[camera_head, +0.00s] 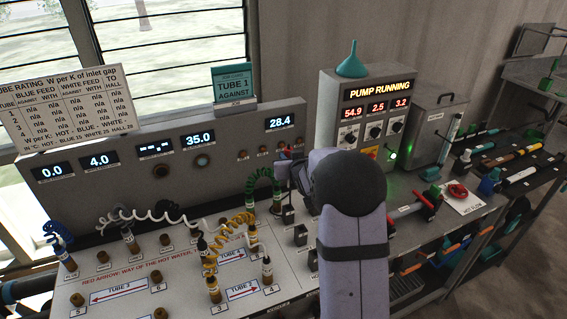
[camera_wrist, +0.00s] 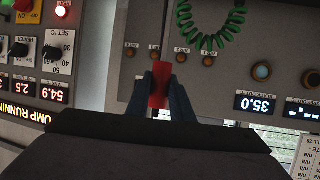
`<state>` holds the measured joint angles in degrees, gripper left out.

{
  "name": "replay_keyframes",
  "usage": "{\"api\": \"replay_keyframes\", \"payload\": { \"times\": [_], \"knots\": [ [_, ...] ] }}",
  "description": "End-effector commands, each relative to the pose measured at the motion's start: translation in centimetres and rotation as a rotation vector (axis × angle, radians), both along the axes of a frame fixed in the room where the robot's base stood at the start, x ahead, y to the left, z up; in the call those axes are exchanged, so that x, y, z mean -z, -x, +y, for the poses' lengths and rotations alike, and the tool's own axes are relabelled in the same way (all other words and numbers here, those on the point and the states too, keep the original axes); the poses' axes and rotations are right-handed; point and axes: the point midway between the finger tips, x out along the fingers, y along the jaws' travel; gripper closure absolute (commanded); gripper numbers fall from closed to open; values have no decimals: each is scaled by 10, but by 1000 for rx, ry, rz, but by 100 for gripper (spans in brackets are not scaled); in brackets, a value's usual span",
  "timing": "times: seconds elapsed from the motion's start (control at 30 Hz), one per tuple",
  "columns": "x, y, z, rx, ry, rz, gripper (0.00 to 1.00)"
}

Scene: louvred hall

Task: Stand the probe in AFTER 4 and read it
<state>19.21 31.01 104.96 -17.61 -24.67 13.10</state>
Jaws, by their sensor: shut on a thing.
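My gripper (camera_wrist: 160,92) is shut on a red upright piece (camera_wrist: 159,86), which I take to be the probe's grip. In the head view my gripper (camera_head: 285,165) is at the upright panel of the grey console, below the display reading 28.4 (camera_head: 280,123). A row of small brown sockets (camera_head: 241,155) runs under that display; in the wrist view one socket (camera_wrist: 130,53) shows just left of the red piece and another (camera_wrist: 181,57) just right. Their labels are too small to read surely. The probe's tip is hidden, so I cannot tell whether it sits in a socket.
A green coiled hose (camera_head: 263,181) arches close by the gripper. White (camera_head: 155,214) and yellow (camera_head: 225,235) coiled hoses stand on the console top among brown ports. The pump box (camera_head: 370,110) reads PUMP RUNNING at right. A teal TUBE 1 AGAINST sign (camera_head: 233,84) stands on the console.

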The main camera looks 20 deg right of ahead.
Motion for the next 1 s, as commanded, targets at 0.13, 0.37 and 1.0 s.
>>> {"api": "replay_keyframes", "payload": {
  "times": [0.13,0.37,1.0],
  "knots": [
    [3,2,-1,-1,1,-1,100],
    [11,2,-1,-1,1,0,100],
    [67,2,-1,-2,0,-1,100]
  ]
}}
